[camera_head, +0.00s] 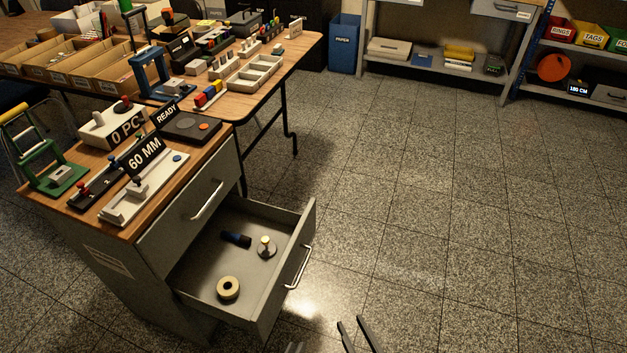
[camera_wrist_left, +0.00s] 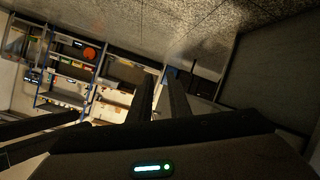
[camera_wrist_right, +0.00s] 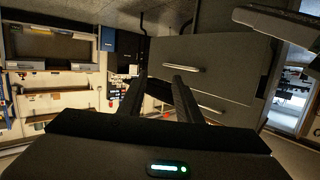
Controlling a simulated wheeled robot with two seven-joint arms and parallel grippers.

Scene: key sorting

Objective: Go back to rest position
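My left gripper (camera_head: 293,348) barely shows at the bottom edge of the head view. In the left wrist view its two fingers (camera_wrist_left: 160,78) stand apart with nothing between them. My right gripper (camera_head: 354,322) is just right of it, over the floor and below the open drawer. In the right wrist view its fingers (camera_wrist_right: 159,80) are also apart and empty. Both grippers are clear of the cabinet and its contents in the head view. Most of both arms is out of the head view.
The cabinet's drawer (camera_head: 230,257) stands open, holding a tan ring (camera_head: 228,288), a dark blue cylinder (camera_head: 236,239) and a knobbed round piece (camera_head: 266,248). Gauges and signs crowd the cabinet top (camera_head: 95,212). Floor (camera_head: 450,220) to the right is clear; shelves (camera_head: 440,75) stand behind.

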